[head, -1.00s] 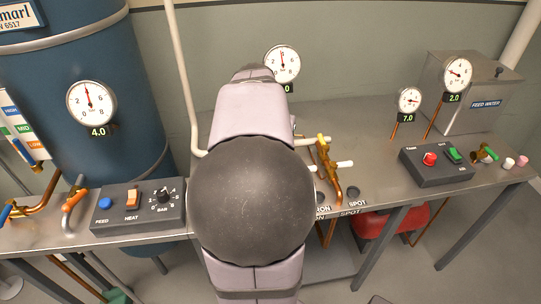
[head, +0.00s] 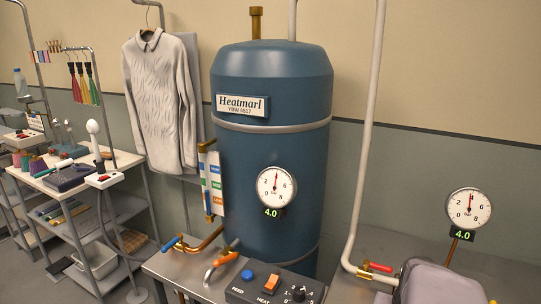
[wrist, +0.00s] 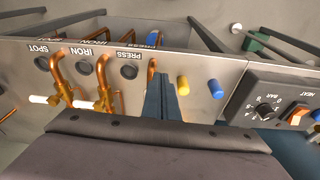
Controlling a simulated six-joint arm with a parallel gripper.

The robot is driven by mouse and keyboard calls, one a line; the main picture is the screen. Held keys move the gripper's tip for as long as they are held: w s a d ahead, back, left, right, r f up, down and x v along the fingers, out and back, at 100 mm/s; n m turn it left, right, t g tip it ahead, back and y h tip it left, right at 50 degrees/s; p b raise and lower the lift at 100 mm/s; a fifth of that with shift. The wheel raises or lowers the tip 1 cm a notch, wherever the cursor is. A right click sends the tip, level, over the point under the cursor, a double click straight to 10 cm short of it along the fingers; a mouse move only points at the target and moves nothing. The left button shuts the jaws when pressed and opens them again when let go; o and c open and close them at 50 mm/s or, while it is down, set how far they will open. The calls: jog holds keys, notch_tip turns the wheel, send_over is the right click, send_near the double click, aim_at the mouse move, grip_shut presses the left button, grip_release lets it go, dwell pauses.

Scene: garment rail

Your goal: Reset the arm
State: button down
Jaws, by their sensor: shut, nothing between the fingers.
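My gripper (wrist: 161,80) shows in the wrist view as two dark blue-grey fingers shut together, with nothing between them. It appears over the steel bench (wrist: 212,62), close to a copper pipe and beside a yellow peg (wrist: 184,85). I cannot tell its height above the bench. In the head view only a grey part of my arm shows at the lower right edge; the gripper itself is out of that view.
The wrist view is upside down. Copper pipes with brass valves (wrist: 83,102), a blue peg (wrist: 216,88) and a control box (wrist: 280,98) surround the gripper. A blue boiler (head: 270,130) with a gauge (head: 276,188) stands left of my arm. A shirt (head: 160,100) hangs farther left.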

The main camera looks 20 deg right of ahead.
jog(key=w+a+f+n+g+y+p, duration=0.1)
jog(key=a+n, duration=0.8)
jog(key=a, duration=1.6)
notch_tip(320, 180, down, 2)
jog(key=shift+w+f+n+y+p, duration=0.15)
jog(key=shift+n+y+p, duration=0.25)
jog(key=shift+p, duration=0.45)
dwell(1.4)
jog(key=w+d+r+n+p, duration=0.2)
jog(key=w+d+r+n, duration=0.1)
jog(key=d, duration=0.5)
jog(key=w+d+r+n+g+h+p, duration=0.1)
jog(key=w+d+r+n+p, duration=0.1)
jog(key=d, duration=0.6)
jog(key=w+d+r+n+g+h+p, duration=0.1)
jog(key=w+d+r+n, duration=0.3)
jog(key=d, duration=0.4)
jog(key=shift+d+r+p, duration=0.35)
jog(key=shift+r+p, duration=0.05)
jog(key=shift+p, duration=0.05)
